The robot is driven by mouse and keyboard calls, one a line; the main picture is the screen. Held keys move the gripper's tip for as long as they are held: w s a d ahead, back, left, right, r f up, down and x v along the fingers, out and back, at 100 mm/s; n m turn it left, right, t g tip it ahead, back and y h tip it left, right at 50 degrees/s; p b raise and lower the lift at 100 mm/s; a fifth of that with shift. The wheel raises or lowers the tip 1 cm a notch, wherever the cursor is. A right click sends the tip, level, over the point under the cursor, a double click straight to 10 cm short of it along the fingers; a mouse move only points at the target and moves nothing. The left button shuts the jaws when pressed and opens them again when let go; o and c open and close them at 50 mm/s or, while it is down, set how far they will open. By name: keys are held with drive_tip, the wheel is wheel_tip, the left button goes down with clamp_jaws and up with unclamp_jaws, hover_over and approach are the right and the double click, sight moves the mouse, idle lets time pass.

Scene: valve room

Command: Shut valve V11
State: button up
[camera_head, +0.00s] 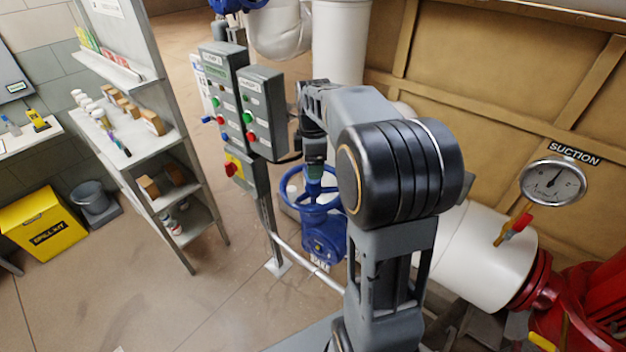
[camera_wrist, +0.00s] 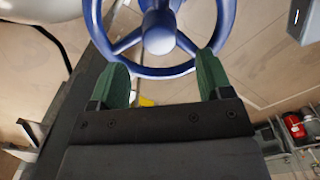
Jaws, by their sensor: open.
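A blue valve (camera_head: 325,240) with a round spoked handwheel (camera_head: 300,186) stands on the pipework behind my arm in the head view. A label on its body is too small to read surely. In the wrist view the blue handwheel (camera_wrist: 178,72) fills the top, with its hub and spokes showing. My gripper (camera_wrist: 160,72) is open, its two green fingers spread on either side of the wheel's near rim. I cannot tell whether the fingers touch the rim. In the head view my gripper (camera_head: 314,172) is partly hidden above the wheel.
Grey pump control boxes (camera_head: 262,110) on a post stand close left of the valve, with a rail (camera_head: 305,262) below. A white pipe (camera_head: 485,255) with a suction gauge (camera_head: 552,184) is at right.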

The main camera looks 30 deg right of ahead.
sight(314, 182)
drive_tip(key=shift+n, duration=0.5)
drive_tip(key=shift+f+b, duration=2.4)
drive_tip(key=shift+f, duration=1.05)
drive_tip(key=shift+f, duration=0.1)
drive_tip(key=shift+c, duration=0.3)
